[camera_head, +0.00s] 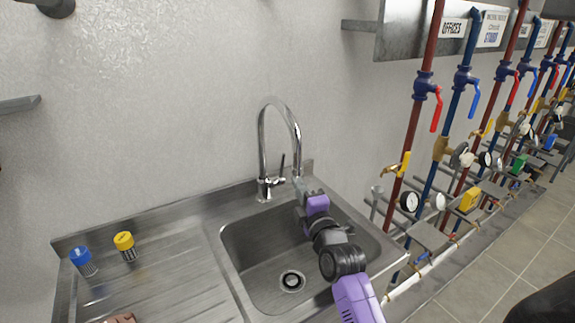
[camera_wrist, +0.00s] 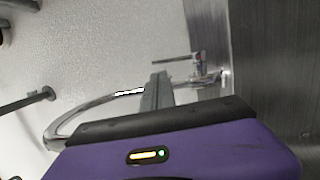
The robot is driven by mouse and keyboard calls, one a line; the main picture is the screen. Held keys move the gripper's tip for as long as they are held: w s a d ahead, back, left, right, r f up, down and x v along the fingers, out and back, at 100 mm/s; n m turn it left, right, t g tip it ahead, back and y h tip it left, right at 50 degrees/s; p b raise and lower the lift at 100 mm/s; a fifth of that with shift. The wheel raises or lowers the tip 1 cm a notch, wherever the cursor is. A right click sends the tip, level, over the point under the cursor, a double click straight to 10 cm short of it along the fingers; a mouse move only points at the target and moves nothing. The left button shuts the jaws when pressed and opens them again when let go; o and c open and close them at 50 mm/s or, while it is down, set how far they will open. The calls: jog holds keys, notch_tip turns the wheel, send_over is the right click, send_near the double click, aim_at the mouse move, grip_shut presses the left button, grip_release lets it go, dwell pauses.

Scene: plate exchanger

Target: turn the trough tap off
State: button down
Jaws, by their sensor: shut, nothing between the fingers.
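The trough tap (camera_head: 267,182) is a chrome mixer with a tall curved spout at the back of the steel sink. Its thin lever (camera_head: 282,165) points up beside the spout. In the wrist view the tap body (camera_wrist: 207,77) lies sideways, with its spout (camera_wrist: 75,118) curving behind my gripper. My gripper (camera_head: 299,184) is shut and empty, just right of the tap body and above the basin. Its fingers (camera_wrist: 156,92) also show in the wrist view, close to the tap. I cannot tell whether they touch it. No water is visible from the spout.
The basin (camera_head: 240,262) with its drain (camera_head: 292,281) lies below my arm. A blue-capped jar (camera_head: 83,261) and a yellow-capped jar (camera_head: 125,246) stand on the drainboard (camera_head: 175,285). Red and blue pipes with valves and gauges (camera_head: 409,201) stand at the right.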

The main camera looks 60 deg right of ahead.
aim_at(284, 159)
jog(key=p+x, duration=0.2)
jog(key=x, duration=0.5)
jog(key=shift+w+d+r, duration=0.15)
jog(key=shift+w, duration=0.05)
jog(key=shift+w+d, duration=0.5)
jog(key=shift+w, duration=0.05)
